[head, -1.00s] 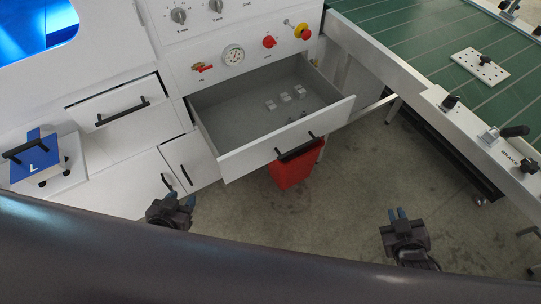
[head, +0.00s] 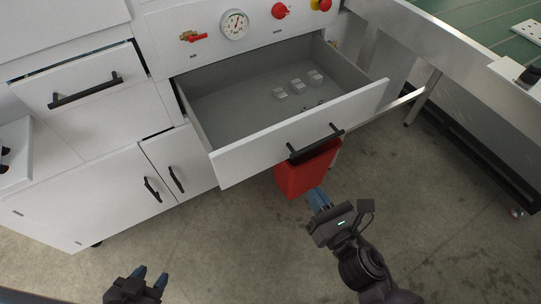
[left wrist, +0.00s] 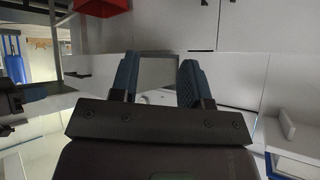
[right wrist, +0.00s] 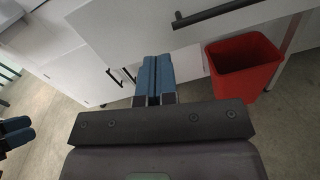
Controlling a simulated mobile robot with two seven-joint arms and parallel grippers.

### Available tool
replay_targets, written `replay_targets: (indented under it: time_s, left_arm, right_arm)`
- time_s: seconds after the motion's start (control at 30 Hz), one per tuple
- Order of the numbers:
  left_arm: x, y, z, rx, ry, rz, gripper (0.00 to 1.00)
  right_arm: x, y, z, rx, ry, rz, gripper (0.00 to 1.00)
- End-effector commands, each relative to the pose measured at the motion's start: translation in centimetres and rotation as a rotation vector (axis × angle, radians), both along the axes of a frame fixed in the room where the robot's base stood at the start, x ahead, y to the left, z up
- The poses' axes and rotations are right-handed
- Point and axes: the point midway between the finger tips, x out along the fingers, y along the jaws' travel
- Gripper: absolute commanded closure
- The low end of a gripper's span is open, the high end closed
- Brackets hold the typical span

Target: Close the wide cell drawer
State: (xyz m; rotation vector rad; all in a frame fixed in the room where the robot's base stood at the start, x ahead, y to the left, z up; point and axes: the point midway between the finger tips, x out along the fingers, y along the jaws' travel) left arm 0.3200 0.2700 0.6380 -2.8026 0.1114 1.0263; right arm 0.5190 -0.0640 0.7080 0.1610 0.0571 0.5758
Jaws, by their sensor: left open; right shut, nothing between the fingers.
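The wide cell drawer (head: 302,132) is pulled far out from the white cabinet in the head view, with a black bar handle (head: 316,146) on its front. Several small clear blocks (head: 297,86) lie on its grey floor. My right gripper (head: 319,199) is shut and empty, below and in front of the drawer, apart from the handle. In the right wrist view the shut fingers (right wrist: 155,80) point toward the white drawer front, with the handle (right wrist: 215,12) above right. My left gripper (head: 152,276) is open and empty at the lower left, away from the drawer; its spread fingers show in the left wrist view (left wrist: 158,80).
A red bin (head: 303,175) stands under the drawer. A smaller drawer (head: 80,83) at left is slightly open. Cupboard doors (head: 110,190) are below it. A bench frame with a green top (head: 470,22) stands at right. The floor in front is clear.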

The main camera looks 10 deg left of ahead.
Motion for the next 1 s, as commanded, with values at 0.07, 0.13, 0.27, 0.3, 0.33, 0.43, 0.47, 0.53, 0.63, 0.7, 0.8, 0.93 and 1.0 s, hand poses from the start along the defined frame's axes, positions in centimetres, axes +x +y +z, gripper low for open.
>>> replay_targets:
  time_s: [0.07, 0.13, 0.27, 0.3, 0.33, 0.43, 0.47, 0.53, 0.63, 0.7, 0.8, 0.93, 1.0]
  left_arm:
    - [-0.4, -0.1, -1.0, 0.001, 0.019, -0.003, 0.57]
    - [-0.3, -0.1, -1.1, 0.0, 0.02, -0.005, 0.57]
    - [-0.1, -0.2, -0.9, 0.001, 0.014, -0.007, 0.57]
    - [0.0, -0.2, -0.8, 0.001, 0.011, -0.007, 0.57]
    - [0.0, -0.2, -0.7, 0.0, 0.009, -0.008, 0.57]
    - [0.2, -0.3, -0.5, 0.001, 0.003, -0.01, 0.57]
    - [0.3, -0.3, -0.5, 0.001, 0.002, -0.01, 0.57]
    - [0.3, -0.3, -0.6, 0.002, 0.003, -0.012, 0.57]
    - [0.2, -0.3, -0.8, 0.004, 0.005, -0.014, 0.57]
    - [0.1, -0.3, -1.0, 0.007, 0.009, -0.016, 0.57]
    - [0.0, -0.3, -1.1, 0.009, 0.011, -0.019, 0.57]
    - [-0.1, -0.3, -1.3, 0.014, 0.014, -0.023, 0.57]
    - [-0.1, -0.3, -1.4, 0.016, 0.015, -0.025, 0.57]
  right_arm:
    - [-0.1, 0.8, -1.5, -0.07, -0.042, 0.031, 1.0]
    - [0.0, 1.2, -1.5, -0.113, -0.078, 0.045, 1.0]
    - [0.4, 1.7, -1.3, -0.139, -0.105, 0.054, 1.0]
    - [0.7, 1.9, -1.2, -0.139, -0.108, 0.054, 1.0]
    - [0.9, 2.0, -1.2, -0.139, -0.108, 0.054, 1.0]
    - [1.8, 2.6, -1.1, -0.137, -0.108, 0.053, 1.0]
    - [2.1, 2.9, -1.1, -0.136, -0.108, 0.054, 1.0]
    - [3.0, 3.5, -1.2, -0.135, -0.106, 0.054, 1.0]
    - [4.1, 4.4, -1.2, -0.134, -0.104, 0.053, 1.0]
    - [5.0, 5.0, -1.3, -0.134, -0.104, 0.053, 1.0]
    - [6.1, 5.9, -1.3, -0.133, -0.102, 0.053, 1.0]
    - [7.7, 7.0, -1.4, -0.135, -0.1, 0.052, 1.0]
    - [8.5, 7.6, -1.3, -0.134, -0.101, 0.053, 1.0]
